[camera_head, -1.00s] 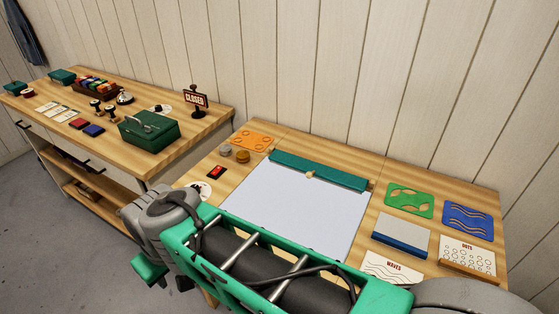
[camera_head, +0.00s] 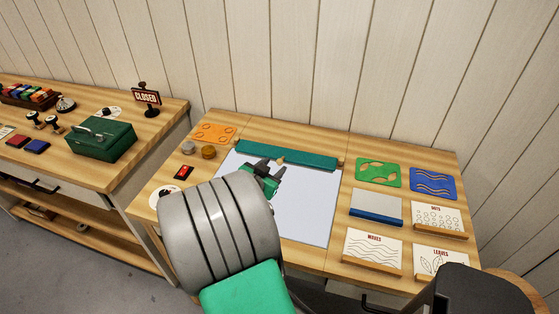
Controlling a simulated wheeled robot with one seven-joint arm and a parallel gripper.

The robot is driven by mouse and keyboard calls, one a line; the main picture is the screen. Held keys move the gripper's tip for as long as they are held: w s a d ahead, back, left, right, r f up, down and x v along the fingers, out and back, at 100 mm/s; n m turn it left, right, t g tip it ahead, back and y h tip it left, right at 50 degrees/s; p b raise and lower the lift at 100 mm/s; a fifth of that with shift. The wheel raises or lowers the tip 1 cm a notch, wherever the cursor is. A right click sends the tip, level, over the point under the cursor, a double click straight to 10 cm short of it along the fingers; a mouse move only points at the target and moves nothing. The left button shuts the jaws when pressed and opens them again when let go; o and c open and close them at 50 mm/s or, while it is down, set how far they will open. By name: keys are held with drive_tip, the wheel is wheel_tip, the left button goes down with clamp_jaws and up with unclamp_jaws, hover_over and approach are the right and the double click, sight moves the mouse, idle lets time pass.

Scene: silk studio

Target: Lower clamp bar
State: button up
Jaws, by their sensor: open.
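The clamp bar (camera_head: 310,158) is a long dark-green bar along the back edge of the pale printing board (camera_head: 308,205). A small tan knob (camera_head: 281,160) sits on the middle of its front side. How far the bar is raised above the board is hard to tell. My gripper (camera_head: 270,167) is open and empty over the back left of the board, just in front of the bar and close to the knob. Its dark fingers point toward the bar. I cannot tell whether they touch it. My grey and green arm hides the board's front left.
An orange stencil (camera_head: 214,133) and two round tins lie left of the bar. Green (camera_head: 378,172) and blue (camera_head: 432,184) stencils, a blue-edged pad (camera_head: 376,207) and several pattern cards stand right. A side bench holds a green box (camera_head: 101,138) and a CLOSED sign (camera_head: 147,97).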

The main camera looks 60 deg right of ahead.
sight(279, 163)
drive_tip(key=x, duration=0.6)
drive_tip(key=shift+a+f, duration=0.1)
drive_tip(key=shift+c, duration=0.5)
clamp_jaws()
idle(0.6)
